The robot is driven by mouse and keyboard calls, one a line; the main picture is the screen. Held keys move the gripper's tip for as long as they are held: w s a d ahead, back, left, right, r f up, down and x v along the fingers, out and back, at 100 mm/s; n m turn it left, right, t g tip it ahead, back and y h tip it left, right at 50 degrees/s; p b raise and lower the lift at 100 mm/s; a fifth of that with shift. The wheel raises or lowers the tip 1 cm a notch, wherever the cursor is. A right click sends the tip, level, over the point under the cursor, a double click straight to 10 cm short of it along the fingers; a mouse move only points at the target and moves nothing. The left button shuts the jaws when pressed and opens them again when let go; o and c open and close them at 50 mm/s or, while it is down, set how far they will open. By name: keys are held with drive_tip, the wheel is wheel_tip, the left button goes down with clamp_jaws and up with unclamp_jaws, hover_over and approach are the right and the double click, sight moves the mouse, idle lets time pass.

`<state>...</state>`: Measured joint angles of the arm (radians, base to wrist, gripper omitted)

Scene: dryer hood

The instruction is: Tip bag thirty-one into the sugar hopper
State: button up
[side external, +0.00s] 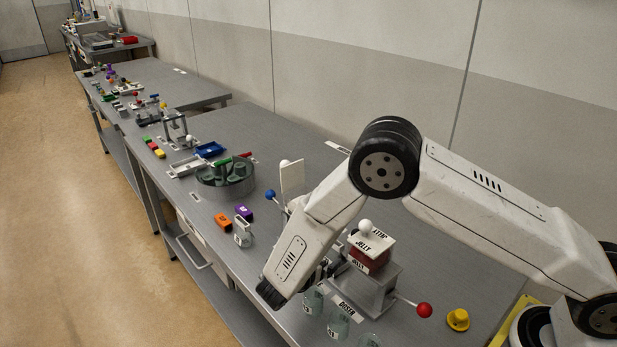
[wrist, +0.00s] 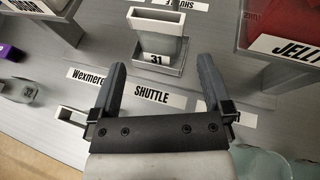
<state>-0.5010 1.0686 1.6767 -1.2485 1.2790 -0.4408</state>
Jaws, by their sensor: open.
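Bag thirty-one (wrist: 160,45), a pale, open-topped container marked 31, stands upright on a grey holder behind the SHUTTLE label in the wrist view. My gripper (wrist: 161,66) is open, its fingers spread left and right of the bag's base in the picture; I see no contact. In the side view my forearm hides the bag and the fingers. The sugar hopper cannot be identified; a dark-labelled unit (wrist: 38,8) at the wrist view's upper left is cut off and its label is unreadable.
The red JELLY hopper (side external: 370,250) stands close on the right, with a red-knobbed lever (side external: 424,310). Clear jars (side external: 338,322) stand at the front. A round carousel (side external: 226,185) stands farther back.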

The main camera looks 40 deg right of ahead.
sight(333, 248)
drive_tip(key=shift+x, duration=1.3)
drive_tip(key=shift+x, duration=2.6)
drive_tip(key=shift+w, duration=0.1)
drive_tip(key=shift+a, duration=0.1)
drive_tip(key=c, duration=0.9)
drive_tip(key=shift+r, duration=0.15)
wheel_tip(333, 248, up, 18)
drive_tip(key=shift+f, duration=0.2)
